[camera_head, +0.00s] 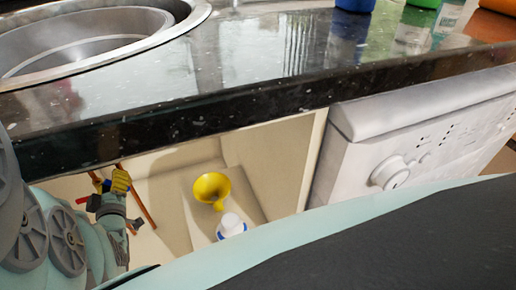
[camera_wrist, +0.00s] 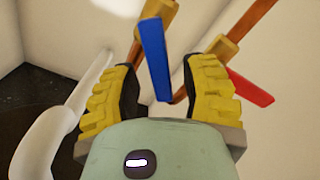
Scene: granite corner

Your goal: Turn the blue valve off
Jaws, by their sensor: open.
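The blue valve handle (camera_wrist: 156,60) is a flat blue lever on a copper pipe with brass fittings. In the wrist view it stands between the two yellow, ribbed fingers of my gripper (camera_wrist: 160,92). The fingers are open, with a gap visible on each side of the lever. A red valve handle (camera_wrist: 250,88) sits on a second copper pipe, just right of the right finger. In the head view my gripper (camera_head: 112,184) is inside the cabinet at lower left, by the copper pipes. The blue handle is hard to make out there.
A yellow funnel (camera_head: 211,188) and a white bottle (camera_head: 231,226) stand in the cabinet right of the pipes. The dark granite counter (camera_head: 250,70) overhangs it. A white pipe (camera_wrist: 50,135) runs left of my gripper. A white appliance (camera_head: 425,150) stands at right.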

